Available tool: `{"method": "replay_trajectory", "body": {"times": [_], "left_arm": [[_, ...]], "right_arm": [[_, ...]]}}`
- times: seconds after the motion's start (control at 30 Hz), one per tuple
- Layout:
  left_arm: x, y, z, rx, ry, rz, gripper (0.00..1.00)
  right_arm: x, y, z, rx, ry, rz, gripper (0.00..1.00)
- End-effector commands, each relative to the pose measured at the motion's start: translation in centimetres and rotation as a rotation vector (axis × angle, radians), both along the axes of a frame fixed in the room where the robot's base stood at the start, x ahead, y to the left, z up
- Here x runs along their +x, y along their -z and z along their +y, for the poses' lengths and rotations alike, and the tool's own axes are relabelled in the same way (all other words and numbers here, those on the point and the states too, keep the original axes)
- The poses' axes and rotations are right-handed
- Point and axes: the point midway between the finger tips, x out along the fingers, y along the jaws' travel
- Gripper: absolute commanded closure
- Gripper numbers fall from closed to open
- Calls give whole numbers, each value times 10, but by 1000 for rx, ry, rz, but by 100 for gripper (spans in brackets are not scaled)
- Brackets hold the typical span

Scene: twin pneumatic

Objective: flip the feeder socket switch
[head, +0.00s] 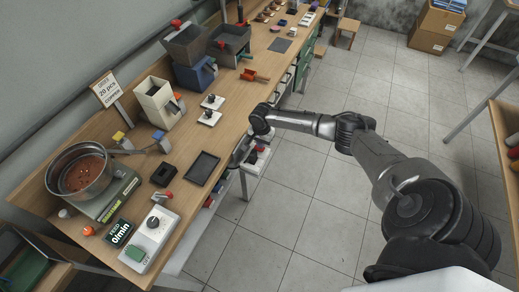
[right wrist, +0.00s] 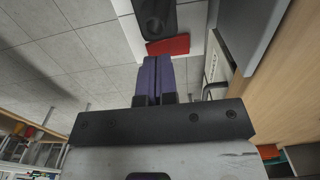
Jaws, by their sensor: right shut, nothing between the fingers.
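The feeder socket's red switch (right wrist: 168,46) shows in the right wrist view, on a pale plate just beyond my fingertips. A black plug-like body (right wrist: 155,18) sits beside it on the same plate. In the head view the white socket box (head: 250,169) hangs below the bench's front edge, partly hidden by my right arm. My right gripper (right wrist: 158,62) is shut and empty, its purple fingers together and pointing at the switch. Whether they touch it I cannot tell. It also shows in the head view (head: 239,156), small and dark. My left gripper is in neither view.
The wooden bench (head: 150,185) carries a bowl feeder (head: 78,174), a black tray (head: 202,168) and a control box with a dial (head: 153,230). The bench edge is close beside my right gripper. The tiled floor (head: 290,215) in front is clear.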

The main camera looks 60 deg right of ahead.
Motion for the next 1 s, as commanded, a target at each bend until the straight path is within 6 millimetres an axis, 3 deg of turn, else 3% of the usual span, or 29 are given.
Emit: {"method": "replay_trajectory", "body": {"times": [1.0], "left_arm": [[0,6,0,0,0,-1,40]], "right_arm": [[0,15,0,1,1,0,100]]}}
